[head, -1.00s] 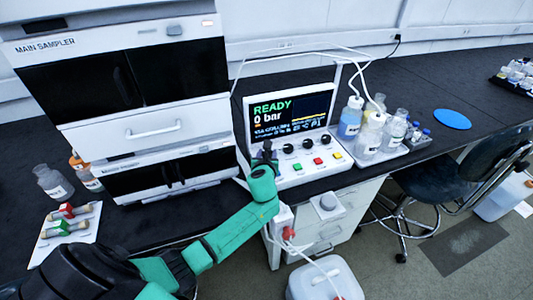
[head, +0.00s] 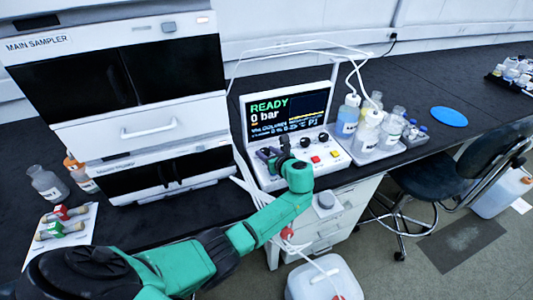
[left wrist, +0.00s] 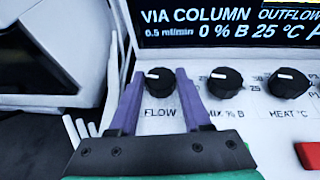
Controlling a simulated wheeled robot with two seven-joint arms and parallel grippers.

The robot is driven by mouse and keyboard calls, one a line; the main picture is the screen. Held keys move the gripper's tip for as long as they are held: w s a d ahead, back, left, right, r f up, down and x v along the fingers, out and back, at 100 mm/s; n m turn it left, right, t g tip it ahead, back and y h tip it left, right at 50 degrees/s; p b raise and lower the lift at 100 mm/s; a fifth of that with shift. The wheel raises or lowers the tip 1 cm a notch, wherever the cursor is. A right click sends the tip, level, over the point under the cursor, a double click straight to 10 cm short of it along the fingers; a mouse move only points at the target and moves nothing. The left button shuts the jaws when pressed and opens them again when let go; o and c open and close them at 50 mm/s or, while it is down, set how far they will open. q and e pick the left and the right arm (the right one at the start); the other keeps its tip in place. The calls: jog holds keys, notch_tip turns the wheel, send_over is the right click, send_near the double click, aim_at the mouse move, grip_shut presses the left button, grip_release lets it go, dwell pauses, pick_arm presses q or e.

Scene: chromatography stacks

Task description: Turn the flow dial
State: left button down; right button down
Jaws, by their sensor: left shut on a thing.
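The flow dial (left wrist: 160,79) is a black round knob above the word FLOW on the white control panel, with a white mark pointing left. My left gripper (left wrist: 160,95) has its two purple fingers on either side of the dial and is shut on it. In the head view, my left gripper (head: 276,158) is at the left end of the dial row and hides the flow dial. The panel's screen (head: 287,115) reads READY and 0 bar; the left wrist view shows 0.5 ml/min on it. My right gripper is not in view.
The mix dial (left wrist: 225,82) and heat dial (left wrist: 289,83) sit right of the flow dial. Coloured buttons (head: 316,159) are in front. The sampler stack (head: 150,130) stands close on the left. Bottles in a tray (head: 362,158) stand to the right. White tubes arch above the panel.

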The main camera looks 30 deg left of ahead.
pick_arm(q)
jog(key=shift+c, duration=1.8)
grip_release()
jog(key=v, duration=1.4)
jog(key=shift+d, duration=0.2)
jog(key=shift+s+r, duration=0.15)
